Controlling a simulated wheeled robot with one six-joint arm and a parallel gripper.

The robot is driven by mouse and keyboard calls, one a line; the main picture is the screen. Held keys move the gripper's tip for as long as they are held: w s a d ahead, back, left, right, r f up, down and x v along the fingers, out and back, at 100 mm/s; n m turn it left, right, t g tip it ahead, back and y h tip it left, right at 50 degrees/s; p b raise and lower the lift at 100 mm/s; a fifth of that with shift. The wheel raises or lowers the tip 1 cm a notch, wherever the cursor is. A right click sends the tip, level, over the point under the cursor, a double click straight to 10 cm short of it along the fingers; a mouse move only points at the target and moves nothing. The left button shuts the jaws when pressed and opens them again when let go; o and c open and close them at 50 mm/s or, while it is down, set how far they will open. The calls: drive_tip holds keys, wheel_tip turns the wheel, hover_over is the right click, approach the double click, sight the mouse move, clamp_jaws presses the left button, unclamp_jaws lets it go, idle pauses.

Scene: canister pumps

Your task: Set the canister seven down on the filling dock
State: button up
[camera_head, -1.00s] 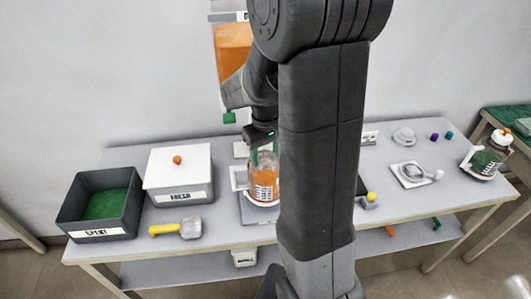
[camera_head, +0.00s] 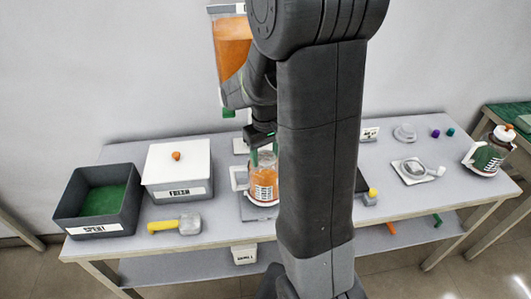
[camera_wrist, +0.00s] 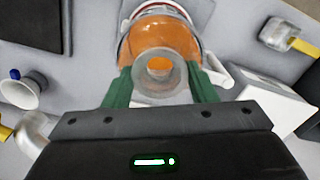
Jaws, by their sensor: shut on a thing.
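The canister (camera_head: 263,178), clear with orange contents, a striped label and a white handle at its left, is upright between the green fingers of my gripper (camera_head: 262,154). My gripper is shut on its neck; in the wrist view the canister (camera_wrist: 160,40) lies between both fingers. A grey plate (camera_head: 248,211), apparently the filling dock, is directly under the canister. I cannot tell whether the base touches it. My arm hides the plate's right side. The number on the canister is not readable.
An orange-filled hopper (camera_head: 232,45) with a green spout hangs behind. Left are an open SPENT bin (camera_head: 100,232), a lidded FRESH box (camera_head: 178,170) and a yellow-handled scoop (camera_head: 176,226). Another canister (camera_head: 488,152) stands at the far right.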

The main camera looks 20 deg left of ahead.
drive_tip(key=shift+f, duration=0.35)
drive_tip(key=o, duration=1.6)
drive_tip(key=shift+r, duration=0.1)
wheel_tip(320, 180, up, 14)
drive_tip(key=shift+f+b, duration=0.15)
drive_tip(key=shift+b, duration=0.15)
drive_tip(key=shift+f, duration=0.15)
wheel_tip(320, 180, down, 13)
drive_tip(key=shift+f, duration=0.2)
drive_tip(key=shift+r+p, duration=0.25)
drive_tip(key=shift+p, duration=0.1)
